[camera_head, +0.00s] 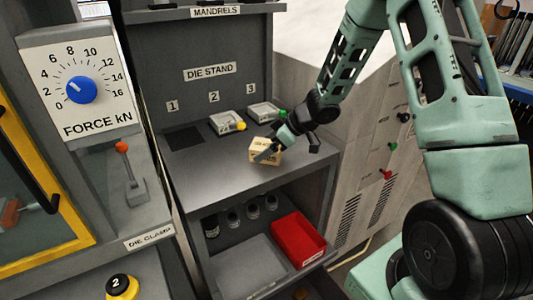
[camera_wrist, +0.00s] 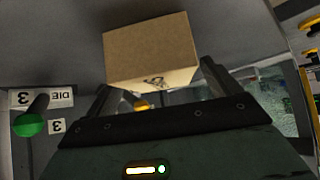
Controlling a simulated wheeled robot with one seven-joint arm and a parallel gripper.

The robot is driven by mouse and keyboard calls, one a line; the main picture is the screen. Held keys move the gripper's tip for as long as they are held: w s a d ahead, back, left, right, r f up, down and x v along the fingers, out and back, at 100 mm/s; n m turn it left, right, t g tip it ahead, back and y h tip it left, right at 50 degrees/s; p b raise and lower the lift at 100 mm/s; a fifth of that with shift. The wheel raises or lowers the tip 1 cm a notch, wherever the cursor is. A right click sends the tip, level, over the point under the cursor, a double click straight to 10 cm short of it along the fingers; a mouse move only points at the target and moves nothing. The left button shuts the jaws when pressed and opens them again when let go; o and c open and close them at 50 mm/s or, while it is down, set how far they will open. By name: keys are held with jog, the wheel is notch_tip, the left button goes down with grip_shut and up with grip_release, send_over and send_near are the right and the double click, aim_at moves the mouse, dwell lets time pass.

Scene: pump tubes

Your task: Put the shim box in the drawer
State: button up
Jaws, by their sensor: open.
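The shim box, a small tan carton (camera_head: 258,143), stands on the grey die stand top near its front right edge. It also shows large in the wrist view (camera_wrist: 150,50), just beyond my fingers. My gripper (camera_head: 268,153) is open at the box, reaching in from the upper right. In the wrist view the fingers (camera_wrist: 157,88) stand apart toward either side of the box; contact is unclear. Below the stand top, an open drawer-like space (camera_head: 210,262) holds a red bin (camera_head: 298,240) and a grey tray (camera_head: 245,265).
Die holders (camera_head: 227,122) with yellow and green knobs sit behind the box at places 2 and 3. Several dark cylinders (camera_head: 233,217) stand in the lower space. The stand top (camera_head: 205,175) is clear left of the box. A grey cabinet (camera_head: 365,160) stands at right.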

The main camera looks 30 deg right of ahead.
jog(key=shift+x, duration=1.05)
jog(key=c, duration=1.3)
